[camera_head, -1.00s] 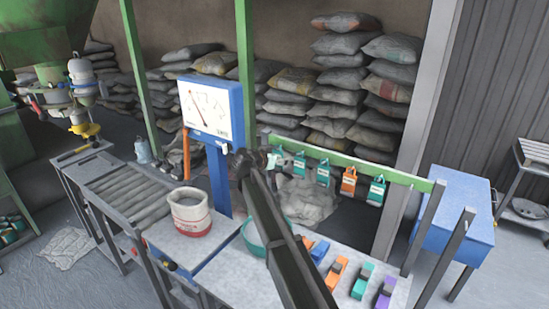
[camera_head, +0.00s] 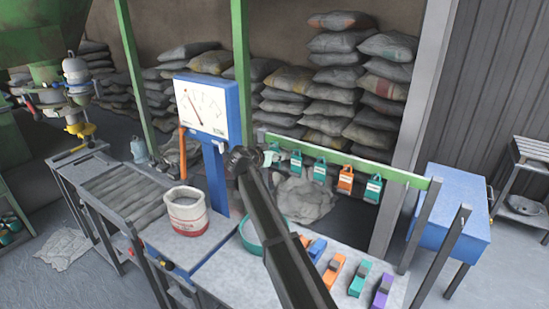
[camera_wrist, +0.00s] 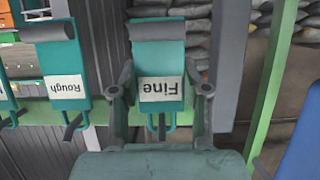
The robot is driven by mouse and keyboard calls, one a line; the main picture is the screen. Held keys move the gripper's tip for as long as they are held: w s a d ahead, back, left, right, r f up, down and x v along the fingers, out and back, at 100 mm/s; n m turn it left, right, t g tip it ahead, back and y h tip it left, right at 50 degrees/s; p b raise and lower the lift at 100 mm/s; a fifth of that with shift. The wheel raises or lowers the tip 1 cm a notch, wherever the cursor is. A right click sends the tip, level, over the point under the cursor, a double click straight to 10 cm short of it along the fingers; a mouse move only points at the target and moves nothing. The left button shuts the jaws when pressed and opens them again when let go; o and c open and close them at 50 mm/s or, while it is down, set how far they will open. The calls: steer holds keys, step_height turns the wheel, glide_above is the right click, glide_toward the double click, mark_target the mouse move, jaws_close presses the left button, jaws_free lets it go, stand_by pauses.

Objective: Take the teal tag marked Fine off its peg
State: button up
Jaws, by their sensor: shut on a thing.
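The teal tag marked Fine (camera_wrist: 162,62) appears upside down in the middle of the wrist view. My gripper (camera_wrist: 162,92) is shut on it, one finger at each side edge. Its wire loop is still at a peg; I cannot tell whether it is clear of the peg's tip. In the head view the tag (camera_head: 271,157) is the leftmost on the green rail (camera_head: 400,178), partly hidden by my gripper.
A teal tag marked Rough (camera_wrist: 67,80) hangs close beside the held tag. Further along the rail are another teal tag (camera_head: 320,170), an orange tag (camera_head: 345,178) and a teal tag (camera_head: 373,187). The blue dial scale (camera_head: 205,108) stands close to my arm's left.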

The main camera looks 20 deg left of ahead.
steer(key=shift+r, duration=0.35)
steer(key=shift+s, duration=0.1)
steer(key=s+b, duration=0.1)
steer(key=s, duration=0.1)
steer(key=s+a+b, duration=0.1)
steer(key=s+b, duration=0.1)
steer(key=s, duration=0.1)
steer(key=shift+s+a+r+b, duration=0.1)
steer(key=shift+s+b, duration=0.2)
steer(key=shift+s, duration=0.05)
stand_by(0.6)
steer(key=shift+s, duration=0.1)
steer(key=b+v, duration=0.1)
steer(key=v, duration=0.4)
steer(key=shift+r, duration=0.1)
stand_by(0.6)
steer(key=shift+a, duration=0.15)
